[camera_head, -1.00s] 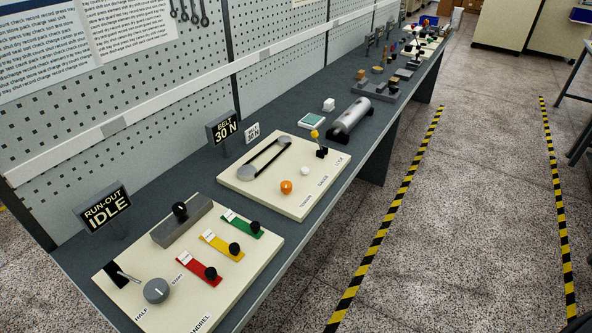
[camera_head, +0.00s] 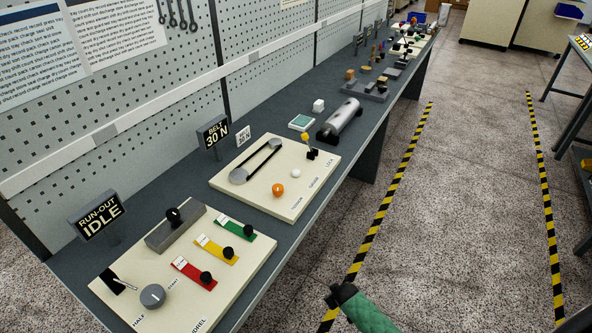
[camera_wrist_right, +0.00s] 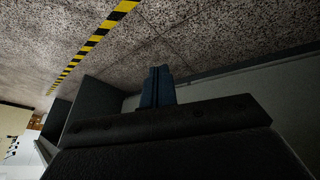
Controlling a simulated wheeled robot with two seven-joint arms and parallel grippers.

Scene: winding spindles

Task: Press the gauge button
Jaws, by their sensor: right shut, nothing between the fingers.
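A small white round button (camera_head: 296,173), nearest the middle label, which seems to read GAUGE, sits on the cream belt panel (camera_head: 262,204). An orange knob (camera_head: 278,190) is in front of it and a yellow-tipped lever (camera_head: 305,138) behind it. A belt runs round two pulleys (camera_head: 238,176) on the same panel. The display (camera_head: 213,133) behind reads BELT 30 N. A green and black part of my right arm shows at the bottom of the head view, over the floor, away from the bench. In the right wrist view my right gripper (camera_wrist_right: 158,86) is shut and empty. My left gripper is out of view.
The nearer panel (camera_head: 230,278) holds a grey dial (camera_head: 152,296) and red, yellow and green slots with black knobs. Its display (camera_head: 97,216) reads RUN-OUT IDLE. A grey cylinder (camera_head: 343,119) lies beyond the belt panel. A pegboard wall stands behind the bench.

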